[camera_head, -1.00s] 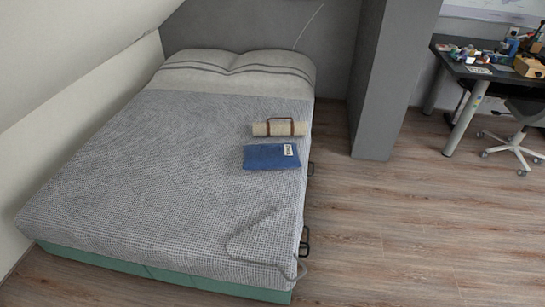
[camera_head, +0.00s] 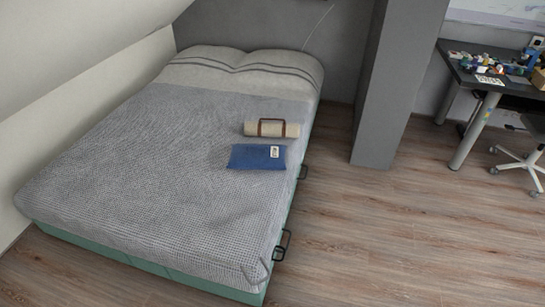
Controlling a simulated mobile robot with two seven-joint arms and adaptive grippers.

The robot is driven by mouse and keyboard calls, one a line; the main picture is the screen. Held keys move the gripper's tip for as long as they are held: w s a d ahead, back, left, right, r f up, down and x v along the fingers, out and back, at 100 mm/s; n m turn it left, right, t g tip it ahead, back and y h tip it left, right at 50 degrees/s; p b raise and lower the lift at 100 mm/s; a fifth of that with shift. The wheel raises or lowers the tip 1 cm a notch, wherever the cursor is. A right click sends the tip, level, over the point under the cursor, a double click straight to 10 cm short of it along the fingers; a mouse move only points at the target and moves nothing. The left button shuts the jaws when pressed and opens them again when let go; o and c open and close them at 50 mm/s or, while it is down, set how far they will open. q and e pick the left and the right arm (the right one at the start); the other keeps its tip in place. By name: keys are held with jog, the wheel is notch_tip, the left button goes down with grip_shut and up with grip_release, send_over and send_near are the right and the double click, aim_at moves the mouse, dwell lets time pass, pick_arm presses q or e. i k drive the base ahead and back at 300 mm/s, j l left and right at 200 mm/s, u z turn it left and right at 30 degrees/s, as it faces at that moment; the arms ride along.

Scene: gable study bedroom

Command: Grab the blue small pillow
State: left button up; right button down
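The small blue pillow (camera_head: 257,157) lies flat on the grey checked blanket of the bed (camera_head: 140,165), near the bed's right edge. It has a small white label at its upper right. It lies just below a rolled beige bundle with a brown strap (camera_head: 271,128), with a narrow gap between them. Neither of my grippers shows in the head view, and nothing covers the pillow.
Wooden floor (camera_head: 400,225) lies open to the right of the bed. A grey pillar (camera_head: 383,95) stands beyond the bed's upper right. A cluttered dark desk (camera_head: 480,72) and a wheeled chair (camera_head: 525,160) are at the far right. Black handles (camera_head: 282,245) stick out from the bed's right side.

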aim_at(261, 157)
jog(key=i+l+u, duration=0.1)
jog(key=l, duration=0.35)
jog(key=i+l+u, duration=0.15)
jog(key=l, duration=0.35)
jog(key=i+l+u, duration=0.1)
jog(key=i+l, duration=0.15)
jog(key=l, duration=0.25)
jog(key=i+l+u, duration=0.15)
jog(key=l, duration=0.35)
jog(key=l+u, duration=0.1)
jog(key=l, duration=0.4)
jog(key=i, duration=0.05)
